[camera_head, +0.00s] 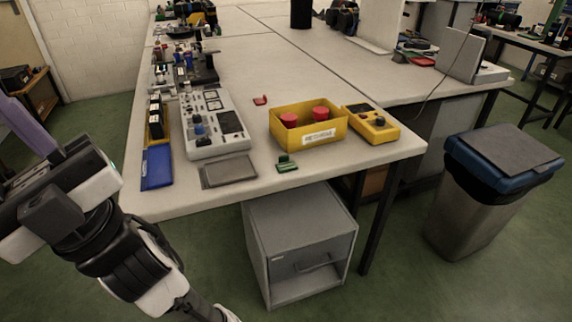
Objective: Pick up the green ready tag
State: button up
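A small green tag (286,163) lies near the front edge of the grey table (330,167), in front of a yellow bin (331,133). It looks like a flat base with a raised part. A small red tag-like piece (260,100) lies farther back, behind the bin. My arm (115,245) shows at the lower left, off the table's front left corner and well apart from the green tag. My gripper's fingertips cannot be made out, so its opening is hidden.
The yellow bin holds red cylinders (320,113). A yellow device (371,124) stands right of it. A grey panel (229,171), a blue tray (157,167) and a control box (211,125) stand left. A cabinet (300,235) is below; a waste bin (490,190) stands right.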

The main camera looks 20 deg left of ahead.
aim_at(284, 166)
jog(key=j+z, duration=0.3)
jog(key=j, duration=0.25)
jog(key=j+z, duration=0.25)
jog(key=j, duration=0.25)
jog(key=j+z, duration=0.3)
jog(key=j, duration=0.25)
jog(key=k+j+z, duration=0.15)
jog(key=j+z, duration=0.15)
jog(key=j, duration=0.2)
jog(key=i+j, duration=0.25)
jog(key=i, duration=0.2)
